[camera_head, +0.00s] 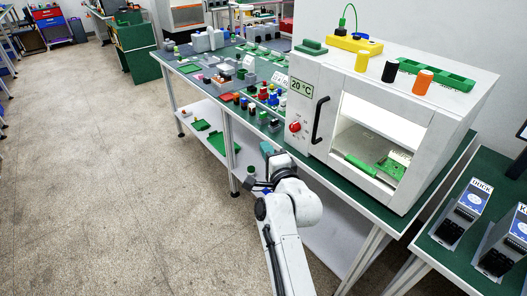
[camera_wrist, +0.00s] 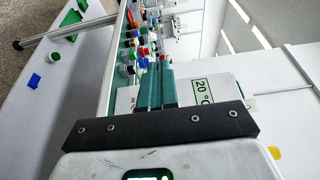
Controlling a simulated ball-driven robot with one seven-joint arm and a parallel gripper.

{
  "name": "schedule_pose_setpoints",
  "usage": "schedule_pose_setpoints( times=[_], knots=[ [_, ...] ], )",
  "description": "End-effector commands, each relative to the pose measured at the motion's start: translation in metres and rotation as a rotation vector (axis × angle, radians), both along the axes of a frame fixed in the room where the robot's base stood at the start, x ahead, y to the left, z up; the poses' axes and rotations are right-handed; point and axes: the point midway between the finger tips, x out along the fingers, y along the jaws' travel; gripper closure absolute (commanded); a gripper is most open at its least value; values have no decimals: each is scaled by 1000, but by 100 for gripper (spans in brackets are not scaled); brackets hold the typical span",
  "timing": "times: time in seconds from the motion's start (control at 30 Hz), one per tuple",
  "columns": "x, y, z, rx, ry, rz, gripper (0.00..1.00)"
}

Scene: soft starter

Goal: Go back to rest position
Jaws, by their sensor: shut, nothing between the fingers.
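My gripper (camera_wrist: 157,72) shows in the wrist view with its two green fingers together and nothing between them. In the head view my white arm reaches up from the bottom centre, and its end is beside the front edge of the green-topped bench (camera_head: 338,183). The gripper is left of the white oven (camera_head: 341,88), apart from it. The fingertips are small and partly hidden by the wrist in the head view.
The oven has a black handle (camera_head: 319,120), a red knob (camera_head: 295,127) and a green board (camera_head: 390,167) inside. Several coloured parts crowd the bench. A second bench with soft starters (camera_head: 463,214) stands at right. The floor (camera_head: 110,180) at left is clear.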

Motion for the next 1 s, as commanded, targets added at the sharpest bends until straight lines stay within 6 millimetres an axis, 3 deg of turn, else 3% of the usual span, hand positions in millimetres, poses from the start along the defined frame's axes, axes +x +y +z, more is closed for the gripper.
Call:
schedule_pose_setpoints(
  times=[0.33, 0.43, 0.53, 0.67, 0.77, 1.0],
  knots=[
    [-7, 9, -1, -1, 1, -1, 100],
    [-15, -7, -14, -74, 25, -1, 100],
    [-34, -39, -41, -241, 89, 8, 100],
    [-83, -93, -90, -534, 221, 55, 100],
    [-131, -130, -124, -741, 335, 115, 100],
    [-270, -197, -182, -1121, 619, 347, 100]
  ],
)
